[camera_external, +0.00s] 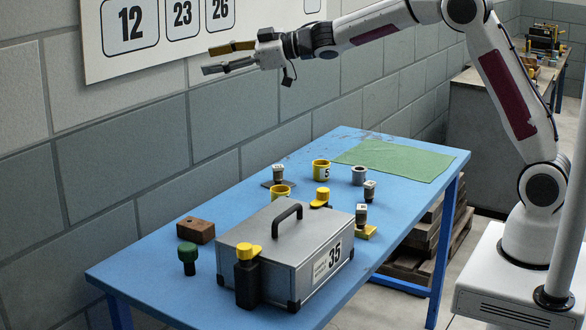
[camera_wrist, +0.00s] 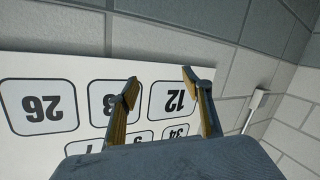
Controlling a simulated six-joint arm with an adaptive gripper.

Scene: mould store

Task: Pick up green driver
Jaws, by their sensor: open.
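The green driver (camera_external: 187,257) stands upright near the left end of the blue table (camera_external: 160,273), with a round green head on a narrower dark green stem. It is in the external view only. My gripper (camera_external: 205,59) is high above the table's left part, beside the wall, far from the driver and pointing left. Its two fingers are apart with nothing between them. In the wrist view my gripper (camera_wrist: 158,88) is also open and empty, facing the wall board.
A grey case (camera_external: 265,262) marked 35 stands right of the driver, with a black and yellow tool (camera_external: 247,275) at its front. A brown block (camera_external: 195,230) is just behind the driver. Yellow cups and small pieces stand further back. A green mat (camera_external: 395,160) covers the far end.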

